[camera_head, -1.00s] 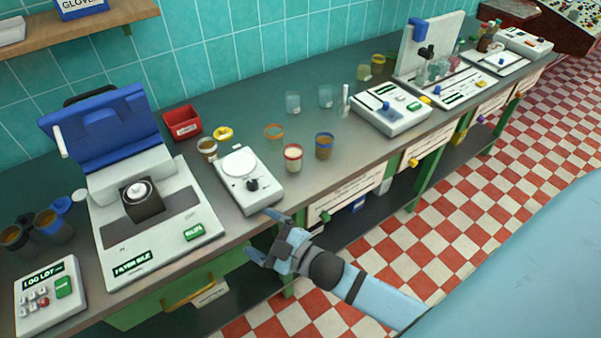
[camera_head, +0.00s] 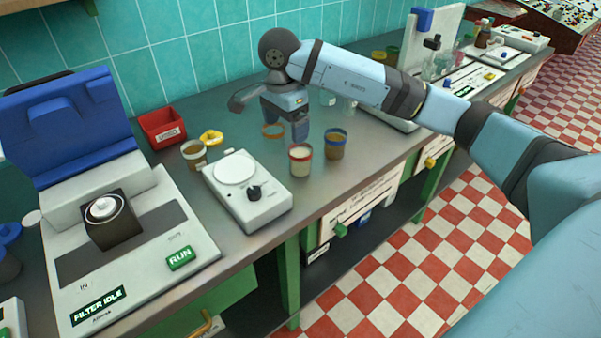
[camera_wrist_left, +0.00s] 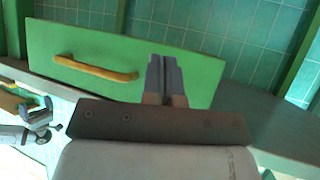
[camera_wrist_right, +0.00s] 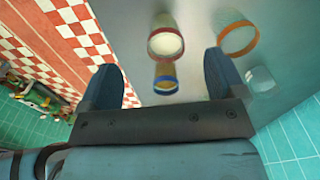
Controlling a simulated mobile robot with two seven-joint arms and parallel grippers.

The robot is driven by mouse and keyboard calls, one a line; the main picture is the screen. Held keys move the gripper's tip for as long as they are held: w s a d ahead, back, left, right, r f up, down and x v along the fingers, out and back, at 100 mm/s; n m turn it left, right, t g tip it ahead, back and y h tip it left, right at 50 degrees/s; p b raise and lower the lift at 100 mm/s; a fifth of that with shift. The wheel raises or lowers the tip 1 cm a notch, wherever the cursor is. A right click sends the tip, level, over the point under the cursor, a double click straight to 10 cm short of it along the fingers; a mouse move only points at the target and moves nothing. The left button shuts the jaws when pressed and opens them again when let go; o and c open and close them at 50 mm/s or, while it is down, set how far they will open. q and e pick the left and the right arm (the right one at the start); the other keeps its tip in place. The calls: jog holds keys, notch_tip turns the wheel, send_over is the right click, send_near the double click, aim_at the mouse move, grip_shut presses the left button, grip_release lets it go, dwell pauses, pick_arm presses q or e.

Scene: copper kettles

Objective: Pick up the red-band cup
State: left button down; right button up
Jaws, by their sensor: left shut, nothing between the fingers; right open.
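The red-band cup (camera_head: 300,160) stands upright on the bench, right of the white scale; its pale contents show. In the right wrist view the red-band cup (camera_wrist_right: 166,42) lies beyond the blue-band cup (camera_wrist_right: 165,80). The blue-band cup also shows in the head view (camera_head: 335,145). My right gripper (camera_head: 284,118) is open and empty, above the bench on the far side of the red-band cup, near an orange-band cup (camera_head: 273,131). In the right wrist view its fingers (camera_wrist_right: 163,82) are spread, apart from the red-band cup. My left gripper (camera_wrist_left: 165,77) is shut and empty.
The white scale (camera_head: 246,188) stands left of the red-band cup. The filter machine (camera_head: 130,245) fills the bench's left part. A green drawer (camera_wrist_left: 200,65) faces the left wrist.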

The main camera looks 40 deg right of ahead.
aim_at(300, 160)
jog(key=shift+h, duration=0.7)
jog(key=d+f, duration=0.1)
jog(key=f, duration=0.3)
jog(key=d+f, duration=0.2)
jog(key=f, duration=0.2)
jog(key=d+f, duration=0.1)
jog(key=f, duration=0.3)
jog(key=shift+w+d+f+b, duration=0.1)
jog(key=shift+w+d+b, duration=0.25)
jog(key=shift+w+d, duration=0.05)
jog(key=c, duration=1)
jog(key=shift+c, duration=0.2)
